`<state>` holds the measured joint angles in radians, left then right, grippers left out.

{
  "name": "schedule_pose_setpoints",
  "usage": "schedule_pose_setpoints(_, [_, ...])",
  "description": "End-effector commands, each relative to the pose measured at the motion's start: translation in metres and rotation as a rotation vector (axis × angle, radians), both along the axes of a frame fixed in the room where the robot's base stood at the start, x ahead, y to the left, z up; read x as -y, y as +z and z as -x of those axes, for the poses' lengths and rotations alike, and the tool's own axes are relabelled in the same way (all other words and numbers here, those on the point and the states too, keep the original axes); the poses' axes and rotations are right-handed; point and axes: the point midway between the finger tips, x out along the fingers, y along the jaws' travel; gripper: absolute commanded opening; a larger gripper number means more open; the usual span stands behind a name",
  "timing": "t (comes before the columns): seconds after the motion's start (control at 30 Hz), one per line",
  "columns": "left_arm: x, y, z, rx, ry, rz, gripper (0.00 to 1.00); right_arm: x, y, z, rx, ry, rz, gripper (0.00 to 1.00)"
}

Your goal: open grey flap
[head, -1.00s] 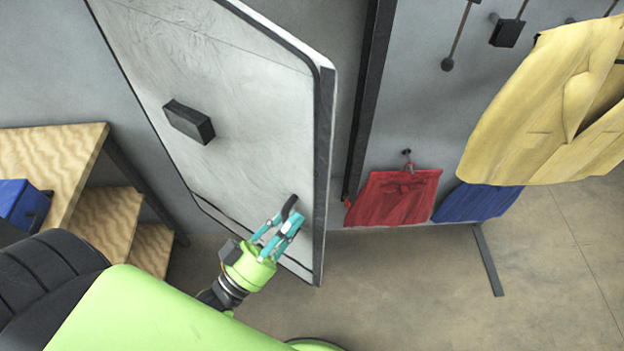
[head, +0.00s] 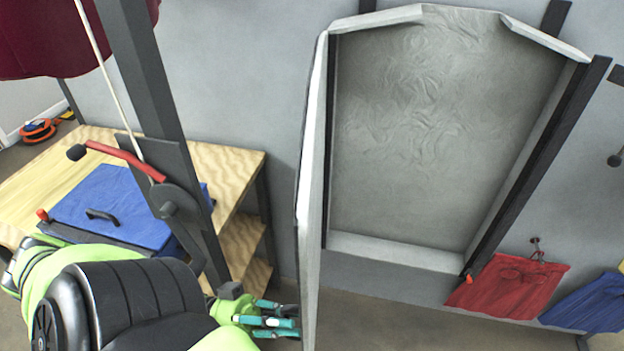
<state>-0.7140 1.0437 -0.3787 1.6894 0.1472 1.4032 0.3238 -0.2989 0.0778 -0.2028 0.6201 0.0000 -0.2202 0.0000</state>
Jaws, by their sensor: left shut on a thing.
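The grey flap (head: 314,180) stands wide open and shows nearly edge-on, hinged at the left side of a grey box-like recess (head: 440,150). The recess is open to view, with a crinkled back wall and nothing inside it. My left gripper (head: 284,321), with teal fingers, is at the flap's outer face near its lower end. It is shut on the flap's dark handle, which the fingers mostly hide. My right gripper is out of view.
A wooden bench (head: 235,170) with a blue case (head: 120,205) on it stands at the left. A dark post (head: 150,80) with a red-handled lever (head: 125,160) rises before it. Red cloth (head: 508,287) and blue cloth (head: 597,303) hang at the lower right.

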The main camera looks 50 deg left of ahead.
Motion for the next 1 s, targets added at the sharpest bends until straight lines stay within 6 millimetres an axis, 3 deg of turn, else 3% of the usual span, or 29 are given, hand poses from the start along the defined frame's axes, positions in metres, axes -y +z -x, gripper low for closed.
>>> schedule_pose_setpoints(0.3, [-0.026,-0.004,0.018,-0.011,-0.079,-0.009,0.0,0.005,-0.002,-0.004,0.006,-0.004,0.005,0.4])
schedule_pose_setpoints(0.73, [-0.028,-0.004,0.019,-0.012,-0.083,-0.011,0.0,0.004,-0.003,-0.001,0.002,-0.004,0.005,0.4])
schedule_pose_setpoints(0.77, [-0.028,-0.004,0.019,-0.012,-0.083,-0.011,0.32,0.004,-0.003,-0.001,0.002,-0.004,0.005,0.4])
schedule_pose_setpoints(1.0, [-0.028,-0.002,0.018,-0.006,-0.081,-0.007,0.32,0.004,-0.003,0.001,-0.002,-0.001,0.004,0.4])
